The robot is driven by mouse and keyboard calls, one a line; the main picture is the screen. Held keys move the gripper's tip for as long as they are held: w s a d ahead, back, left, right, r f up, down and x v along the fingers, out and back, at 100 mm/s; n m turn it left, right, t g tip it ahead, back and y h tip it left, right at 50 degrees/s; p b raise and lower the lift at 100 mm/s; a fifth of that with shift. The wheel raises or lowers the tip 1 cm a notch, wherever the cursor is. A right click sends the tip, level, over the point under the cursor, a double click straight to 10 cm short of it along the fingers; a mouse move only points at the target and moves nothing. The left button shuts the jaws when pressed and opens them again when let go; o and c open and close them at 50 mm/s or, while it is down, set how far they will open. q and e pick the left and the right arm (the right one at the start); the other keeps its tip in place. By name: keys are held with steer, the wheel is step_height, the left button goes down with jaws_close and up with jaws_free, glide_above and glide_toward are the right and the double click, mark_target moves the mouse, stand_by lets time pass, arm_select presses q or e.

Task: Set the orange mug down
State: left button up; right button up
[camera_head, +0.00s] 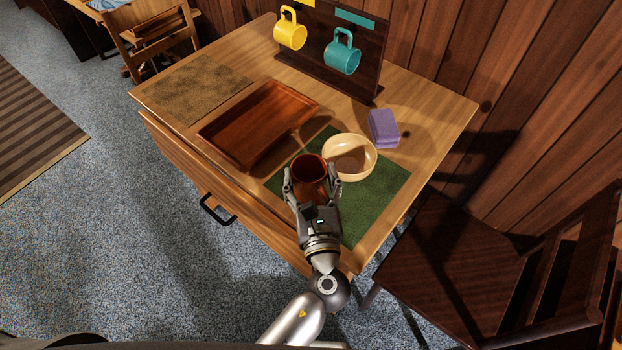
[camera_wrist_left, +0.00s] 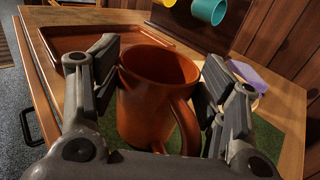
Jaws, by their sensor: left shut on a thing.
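The orange mug (camera_head: 310,172) is upright at the front part of the green mat (camera_head: 374,206). My left gripper (camera_head: 313,187) is shut on it, with one finger on each side. In the left wrist view the mug (camera_wrist_left: 156,92) fills the space between the fingers, its handle turned toward the camera. I cannot tell whether its base touches the mat, since the gripper hides it. My right gripper is not in view.
A cream bowl (camera_head: 360,168) stands just right of the mug on the mat. A red-brown wooden tray (camera_head: 232,157) lies to the left. A purple block (camera_head: 383,128) sits behind the bowl. A yellow mug (camera_head: 289,33) and a teal mug (camera_head: 341,57) hang on a dark rack (camera_head: 364,82).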

arm_select(q)
steer(key=o, duration=1.2)
steer(key=shift+f, duration=0.1)
steer(key=shift+o, duration=0.2)
steer(key=s+d+b, duration=0.1)
steer(key=s+d, duration=0.1)
steer(key=s, duration=1)
steer(key=shift+d, duration=0.15)
steer(key=shift+w, duration=0.1)
